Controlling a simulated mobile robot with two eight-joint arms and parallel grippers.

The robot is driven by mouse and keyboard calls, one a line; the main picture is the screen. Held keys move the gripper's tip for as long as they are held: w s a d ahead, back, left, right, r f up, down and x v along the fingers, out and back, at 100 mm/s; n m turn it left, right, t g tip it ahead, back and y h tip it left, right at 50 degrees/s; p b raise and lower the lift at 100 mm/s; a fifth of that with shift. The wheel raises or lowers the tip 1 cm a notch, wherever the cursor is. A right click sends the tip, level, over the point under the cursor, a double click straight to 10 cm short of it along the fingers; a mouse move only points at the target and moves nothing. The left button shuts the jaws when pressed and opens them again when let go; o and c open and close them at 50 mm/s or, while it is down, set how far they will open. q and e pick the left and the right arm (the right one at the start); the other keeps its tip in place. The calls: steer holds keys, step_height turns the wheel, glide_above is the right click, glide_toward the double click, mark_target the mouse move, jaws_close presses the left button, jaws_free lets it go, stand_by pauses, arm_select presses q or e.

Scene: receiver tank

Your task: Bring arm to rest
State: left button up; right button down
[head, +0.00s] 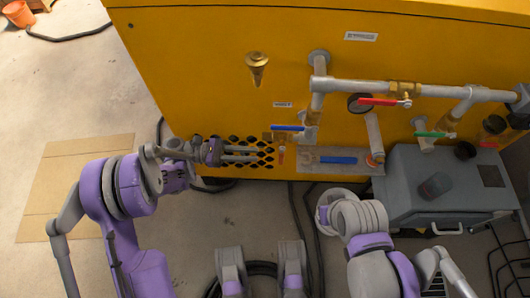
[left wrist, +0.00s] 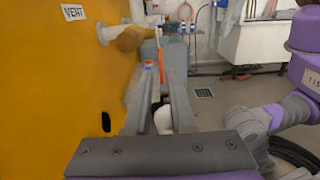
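My left gripper (head: 258,154) reaches in from the left in the head view, close to the front of the yellow machine (head: 200,60). Its two fingers point right along the panel, in front of the dark grille holes. In the left wrist view the fingers of the left gripper (left wrist: 161,100) stand apart with a gap between them, and nothing is held. My right arm (head: 365,215) is folded at the lower right; its gripper fingers cannot be made out.
Pipes carry a blue handle (head: 288,128), a red handle (head: 380,101) and a green handle (head: 432,134). Another blue handle (head: 338,160) sits lower on a plate. A grey box (head: 440,190) stands at right. Cardboard (head: 50,180) lies on open floor at left.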

arm_select(q)
steer(key=shift+w+a, duration=0.1)
steer(key=shift+a, duration=0.65)
arm_select(e)
steer(key=shift+r, duration=0.1)
